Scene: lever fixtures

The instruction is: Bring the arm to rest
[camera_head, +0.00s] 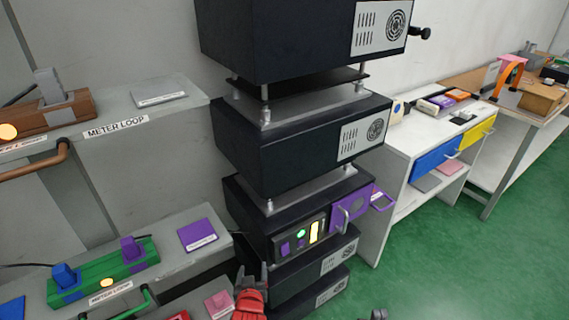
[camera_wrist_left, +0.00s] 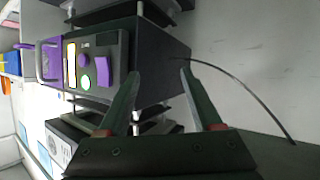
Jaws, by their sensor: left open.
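My left gripper (camera_head: 252,276) is at the bottom middle of the head view, in front of the lower part of the black box stack. Its two dark fingers (camera_wrist_left: 159,76) are spread apart in the left wrist view, with nothing held between them. A black unit with a purple door (camera_head: 352,208) and a lit panel (camera_head: 300,240) stands behind it. In the left wrist view this panel (camera_wrist_left: 88,68) is left of the fingers, apart from them. A small grey part at the bottom edge (camera_head: 378,314) may be my right gripper; its jaws cannot be made out.
At left, shelves carry a green block with blue and purple levers (camera_head: 104,272) and a brown block with a grey lever (camera_head: 46,118). A thin dark cable (camera_wrist_left: 245,88) curves along the wall. A white desk (camera_head: 398,150) stands right; green floor (camera_head: 440,255) is clear.

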